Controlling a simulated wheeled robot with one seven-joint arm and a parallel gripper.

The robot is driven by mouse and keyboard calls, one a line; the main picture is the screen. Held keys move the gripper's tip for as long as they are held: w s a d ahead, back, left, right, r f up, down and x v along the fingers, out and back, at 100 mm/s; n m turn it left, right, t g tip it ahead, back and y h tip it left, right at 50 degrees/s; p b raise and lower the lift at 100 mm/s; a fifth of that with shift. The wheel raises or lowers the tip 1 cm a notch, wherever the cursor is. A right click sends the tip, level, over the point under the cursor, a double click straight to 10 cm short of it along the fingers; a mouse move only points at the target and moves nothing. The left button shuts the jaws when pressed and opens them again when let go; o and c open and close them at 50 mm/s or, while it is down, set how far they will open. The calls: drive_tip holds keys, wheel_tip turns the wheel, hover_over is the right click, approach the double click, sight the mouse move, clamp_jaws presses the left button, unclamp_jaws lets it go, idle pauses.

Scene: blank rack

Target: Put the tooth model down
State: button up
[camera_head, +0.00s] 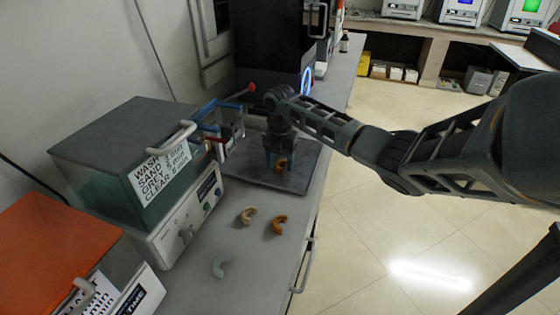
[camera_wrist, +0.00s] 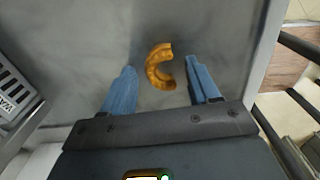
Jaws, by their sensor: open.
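An orange-brown, arch-shaped tooth model (camera_wrist: 153,68) lies on a dark grey plate (camera_head: 248,165) on the bench. It also shows in the head view (camera_head: 281,164), partly hidden by my fingers. My gripper (camera_wrist: 163,82) is open, with its two blue fingers on either side of the model and a gap to each.
A wash unit (camera_head: 130,165) with a labelled front stands left of the plate. An orange-lidded box (camera_head: 50,245) is at the near left. A small blue and white rack (camera_head: 225,125) stands behind the plate's left side. The bench edge drops to the floor on the right.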

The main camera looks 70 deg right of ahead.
wheel_tip(320, 180, up, 12)
drive_tip(key=b, duration=0.1)
drive_tip(key=shift+r, duration=0.2)
idle(0.3)
